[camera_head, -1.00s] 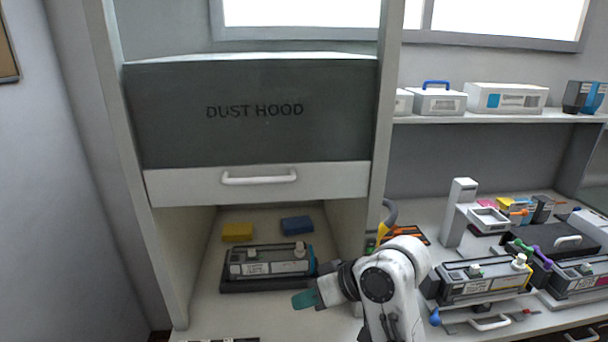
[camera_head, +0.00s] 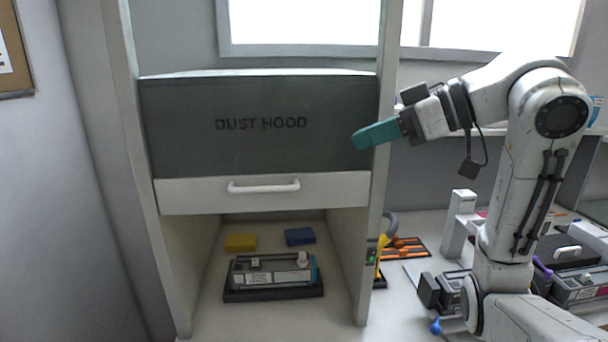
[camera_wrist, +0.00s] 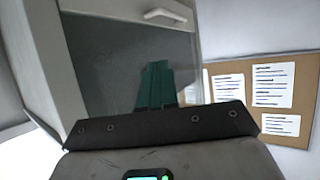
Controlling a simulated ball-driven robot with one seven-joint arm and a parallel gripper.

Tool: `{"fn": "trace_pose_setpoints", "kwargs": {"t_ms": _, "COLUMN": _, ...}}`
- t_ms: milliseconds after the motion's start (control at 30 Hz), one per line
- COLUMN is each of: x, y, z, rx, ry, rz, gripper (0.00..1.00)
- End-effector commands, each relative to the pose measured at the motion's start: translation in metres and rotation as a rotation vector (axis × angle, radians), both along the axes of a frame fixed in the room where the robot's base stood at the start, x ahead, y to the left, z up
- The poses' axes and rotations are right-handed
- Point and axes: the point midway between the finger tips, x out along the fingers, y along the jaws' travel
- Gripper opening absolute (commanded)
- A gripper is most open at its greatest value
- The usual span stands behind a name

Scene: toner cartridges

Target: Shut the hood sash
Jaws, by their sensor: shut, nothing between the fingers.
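The dust hood's sash (camera_head: 190,194) is a pale panel with a white bar handle (camera_head: 264,187), below a dark hood front (camera_head: 258,125) lettered "DUST HOOD". The sash is raised, with an open gap below it. My gripper (camera_head: 362,138) has teal fingers, shut and empty, at the hood's right post, higher than the handle and to its right. In the wrist view the teal fingers (camera_wrist: 155,84) lie together before the dark hood front, with the white handle (camera_wrist: 166,14) at the top.
Inside the hood a toner cartridge (camera_head: 272,271) sits on a dark tray, with a yellow block (camera_head: 241,242) and a blue block (camera_head: 299,236) behind it. An orange tool tray (camera_head: 405,248) lies right of the hood's right post. A cork board (camera_wrist: 282,75) shows in the wrist view.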

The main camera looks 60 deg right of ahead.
Motion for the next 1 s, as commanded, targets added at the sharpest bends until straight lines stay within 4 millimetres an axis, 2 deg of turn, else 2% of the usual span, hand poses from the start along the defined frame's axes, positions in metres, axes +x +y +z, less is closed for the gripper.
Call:
{"fn": "trace_pose_setpoints", "kwargs": {"t_ms": 167, "x": 0.021, "y": 0.004, "z": -0.01, "rx": 0.005, "ry": 0.002, "rz": 0.004, "gripper": 0.0}}
{"fn": "trace_pose_setpoints", "kwargs": {"t_ms": 567, "x": 0.09, "y": 0.013, "z": -0.044, "rx": 0.006, "ry": 0.002, "rz": 0.004, "gripper": 0.0}}
{"fn": "trace_pose_setpoints", "kwargs": {"t_ms": 633, "x": 0.091, "y": 0.012, "z": -0.057, "rx": 0.008, "ry": 0.002, "rz": 0.001, "gripper": 0.0}}
{"fn": "trace_pose_setpoints", "kwargs": {"t_ms": 800, "x": 0.097, "y": 0.013, "z": -0.074, "rx": 0.005, "ry": 0.001, "rz": 0.0, "gripper": 0.0}}
{"fn": "trace_pose_setpoints", "kwargs": {"t_ms": 1000, "x": 0.1, "y": 0.014, "z": -0.08, "rx": 0.002, "ry": -0.001, "rz": 0.0, "gripper": 0.0}}
